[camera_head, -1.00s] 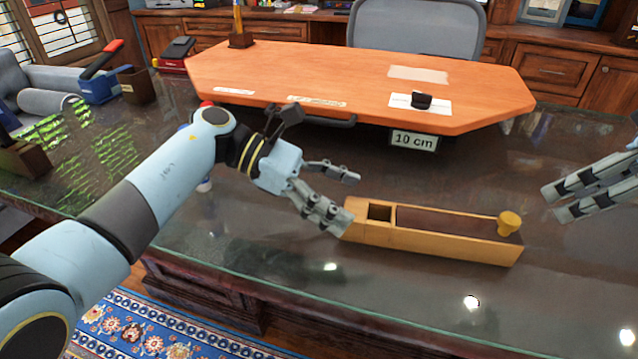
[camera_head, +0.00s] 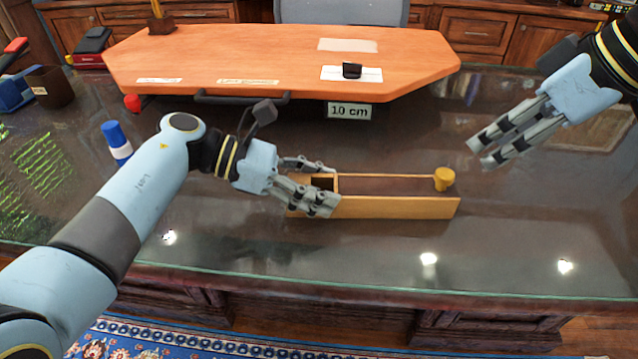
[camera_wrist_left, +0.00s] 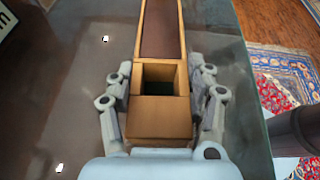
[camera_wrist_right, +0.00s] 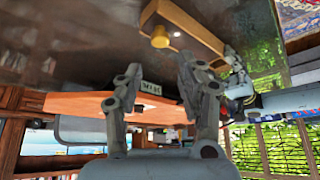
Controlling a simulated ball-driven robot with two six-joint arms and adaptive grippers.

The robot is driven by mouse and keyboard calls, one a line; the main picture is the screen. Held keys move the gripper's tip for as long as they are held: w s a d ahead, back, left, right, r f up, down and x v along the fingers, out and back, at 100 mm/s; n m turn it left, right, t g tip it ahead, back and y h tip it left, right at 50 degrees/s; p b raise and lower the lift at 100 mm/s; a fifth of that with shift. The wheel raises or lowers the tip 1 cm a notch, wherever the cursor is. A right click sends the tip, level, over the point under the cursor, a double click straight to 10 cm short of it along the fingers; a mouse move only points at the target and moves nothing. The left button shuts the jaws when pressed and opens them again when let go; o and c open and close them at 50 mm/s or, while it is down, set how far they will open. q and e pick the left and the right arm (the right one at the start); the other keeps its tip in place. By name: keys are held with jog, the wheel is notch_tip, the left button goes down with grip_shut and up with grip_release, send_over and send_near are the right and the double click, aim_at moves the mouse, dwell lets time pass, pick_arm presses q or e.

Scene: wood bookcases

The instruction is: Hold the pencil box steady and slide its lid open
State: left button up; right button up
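The long wooden pencil box (camera_head: 400,207) lies on the dark glass tabletop. Its brown lid (camera_head: 385,185), with a yellow knob (camera_head: 444,179) at the right end, covers most of the top. An open square compartment (camera_wrist_left: 159,76) shows at the left end. My left gripper (camera_head: 333,188) straddles that end, one finger along each long side. In the left wrist view (camera_wrist_left: 164,68) narrow gaps show near its fingertips, so it looks open; contact further down is unclear. My right gripper (camera_head: 480,152) is open and empty, above and right of the knob; the right wrist view also shows the knob (camera_wrist_right: 160,37).
An orange raised board (camera_head: 290,60) with a "10 cm" sign (camera_head: 350,111) stands behind the box. A blue-and-white cylinder (camera_head: 116,142) and a red ball (camera_head: 132,102) are at left. The tabletop right of the box is clear. The glass front edge (camera_head: 400,300) is nearer me.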

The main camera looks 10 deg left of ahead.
pick_arm(q)
jog(key=c, duration=0.7)
jog(key=shift+c, duration=0.3)
pick_arm(e)
jog(key=shift+o, duration=1.3)
jog(key=w+a+r+m+t+y, duration=0.2)
jog(key=w+a+r+m+y, duration=0.15)
jog(key=a+m+y, duration=0.2)
jog(key=m+t+y, duration=0.2)
jog(key=m+t, duration=0.6)
jog(key=m, duration=2.4)
send_near(446, 173)
jog(key=shift+v, duration=0.8)
jog(key=shift+w+a, duration=0.15)
jog(key=x, duration=1.1)
jog(key=shift+w+a+f, duration=0.1)
jog(key=shift+w+f, duration=0.05)
